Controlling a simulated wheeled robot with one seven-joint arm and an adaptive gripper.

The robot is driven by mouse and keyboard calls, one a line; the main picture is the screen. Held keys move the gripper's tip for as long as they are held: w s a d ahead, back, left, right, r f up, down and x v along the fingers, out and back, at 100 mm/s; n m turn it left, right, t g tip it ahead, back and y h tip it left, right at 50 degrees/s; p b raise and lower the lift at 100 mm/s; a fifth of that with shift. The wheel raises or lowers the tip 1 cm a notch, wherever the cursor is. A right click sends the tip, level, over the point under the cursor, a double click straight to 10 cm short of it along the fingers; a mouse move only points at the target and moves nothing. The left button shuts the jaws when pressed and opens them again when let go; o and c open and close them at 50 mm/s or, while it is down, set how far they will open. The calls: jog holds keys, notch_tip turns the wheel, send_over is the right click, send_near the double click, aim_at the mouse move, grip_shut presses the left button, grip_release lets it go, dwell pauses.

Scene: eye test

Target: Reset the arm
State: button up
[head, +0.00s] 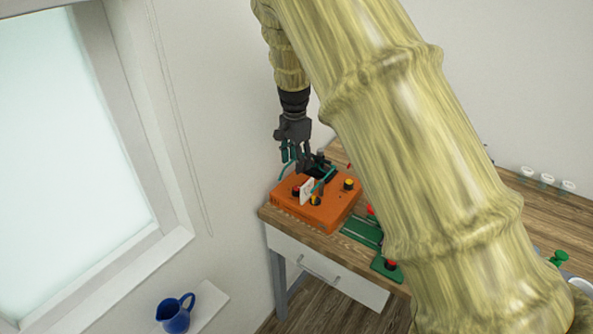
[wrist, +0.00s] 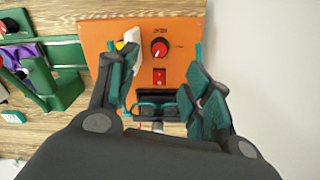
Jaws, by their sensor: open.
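My gripper (head: 297,150) hangs at the end of my bamboo-textured arm, over the left end of the table in the head view. Its fingers point down towards an orange box (head: 318,212) and stand apart with nothing clearly held between them. In the wrist view my open gripper (wrist: 165,90) spans the orange box (wrist: 95,45), which carries a red knob (wrist: 159,48) and a red switch (wrist: 159,76). A white piece (wrist: 129,72) shows beside the left finger; whether they touch I cannot tell. My arm hides much of the table in the head view.
The wooden table (head: 268,213) has a green device (head: 361,231) right of the box. Small white cups (head: 547,179) stand at the back right. A blue jug (head: 176,313) is on a white ledge at lower left. A wall is close behind the box.

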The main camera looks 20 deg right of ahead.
jog(key=shift+r, duration=0.75)
